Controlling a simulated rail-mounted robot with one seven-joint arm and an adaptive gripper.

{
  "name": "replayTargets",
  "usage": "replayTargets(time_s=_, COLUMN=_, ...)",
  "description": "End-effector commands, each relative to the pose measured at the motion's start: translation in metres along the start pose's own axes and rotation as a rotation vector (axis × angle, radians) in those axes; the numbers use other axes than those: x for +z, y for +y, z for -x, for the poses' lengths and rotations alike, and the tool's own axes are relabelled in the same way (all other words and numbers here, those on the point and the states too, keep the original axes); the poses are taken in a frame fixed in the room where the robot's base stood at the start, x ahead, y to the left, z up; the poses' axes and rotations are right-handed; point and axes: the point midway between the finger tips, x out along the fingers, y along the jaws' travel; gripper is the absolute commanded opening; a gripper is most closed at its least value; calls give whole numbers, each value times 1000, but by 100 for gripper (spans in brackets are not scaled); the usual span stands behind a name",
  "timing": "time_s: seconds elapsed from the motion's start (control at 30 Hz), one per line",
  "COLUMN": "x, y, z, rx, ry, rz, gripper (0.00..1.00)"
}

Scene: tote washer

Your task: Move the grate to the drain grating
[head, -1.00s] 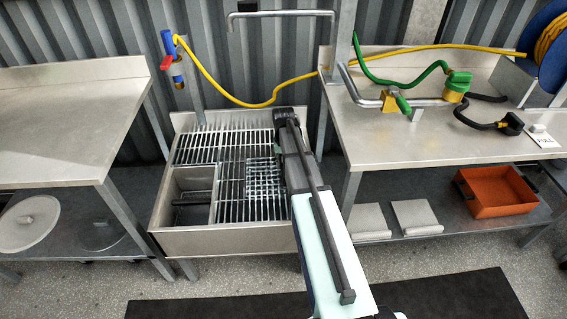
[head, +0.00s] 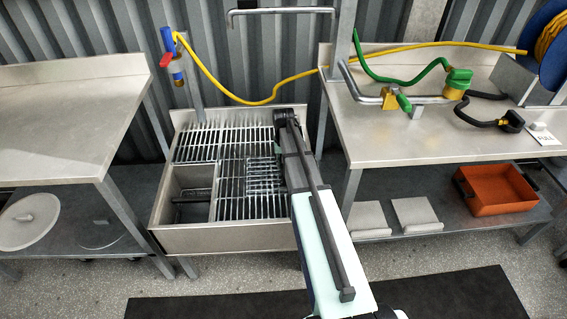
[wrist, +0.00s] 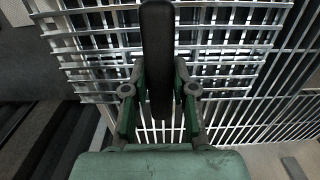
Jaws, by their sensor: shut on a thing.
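The grate (head: 264,174) is a small metal grid. In the head view it lies over the right part of the drain grating (head: 230,190), the long parallel bars across the steel basin. In the wrist view the grate (wrist: 95,42) spreads across the top, in front of the drain grating's bars (wrist: 285,95). My gripper (wrist: 158,100) is shut on a dark upright piece, seemingly the grate's handle, between its fingers. My arm hides the gripper and the grate's right side in the head view. I cannot tell whether the grate touches the grating.
The basin (head: 225,240) has an open compartment at front left. A blue valve with a red handle (head: 167,60) and yellow hose stand behind it. Steel tables flank it, the left one (head: 60,120) bare, the right one (head: 430,140) holding green hose fittings.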

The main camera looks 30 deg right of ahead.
Motion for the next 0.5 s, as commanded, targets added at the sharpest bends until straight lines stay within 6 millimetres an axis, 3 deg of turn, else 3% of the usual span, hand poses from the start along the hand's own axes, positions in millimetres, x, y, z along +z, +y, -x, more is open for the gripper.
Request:
replayTargets(time_s=0.47, x=0, y=0, z=-2, rx=0, ry=1, rz=0, gripper=0)
replayTargets(time_s=0.5, x=0, y=0, z=-2, rx=0, ry=1, rz=0, gripper=33)
